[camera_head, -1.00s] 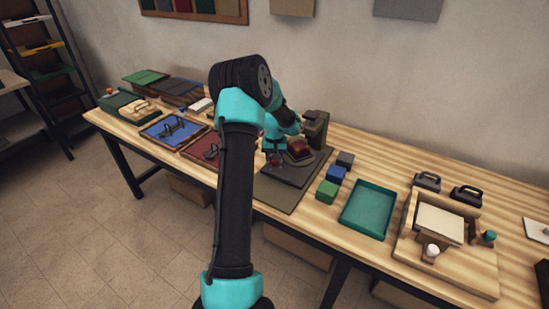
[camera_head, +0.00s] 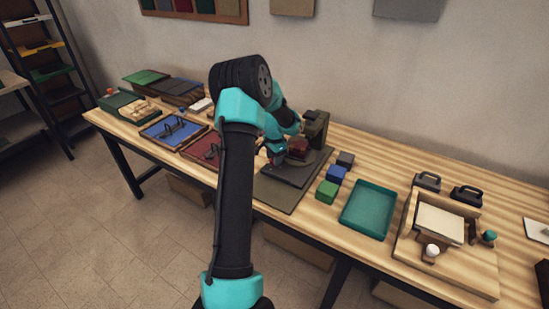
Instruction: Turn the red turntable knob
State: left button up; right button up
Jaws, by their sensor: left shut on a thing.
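The turntable (camera_head: 291,172) is a dark plate on a grey-brown mat in the middle of the bench. A dark red block (camera_head: 299,146) sits on it in front of an upright dark press-like post (camera_head: 316,128). My left gripper (camera_head: 276,158) is at the plate's left back edge, shut on the small red knob, which its fingers and wrist now mostly hide. My left arm rises across the middle of the view and hides part of the bench behind it. My right gripper is not in view.
Blue, green and dark blocks (camera_head: 336,173) stand just right of the turntable mat. A teal tray (camera_head: 367,210) and a wooden fixture (camera_head: 446,243) are further right. Blue (camera_head: 173,131) and red trays lie to the left.

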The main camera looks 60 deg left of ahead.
pick_arm(q)
jog(key=shift+m, duration=0.6)
jog(key=o, duration=0.9)
jog(key=shift+r, duration=0.15)
notch_tip(320, 180, up, 17)
jog(key=shift+r, duration=0.1)
dwell(0.4)
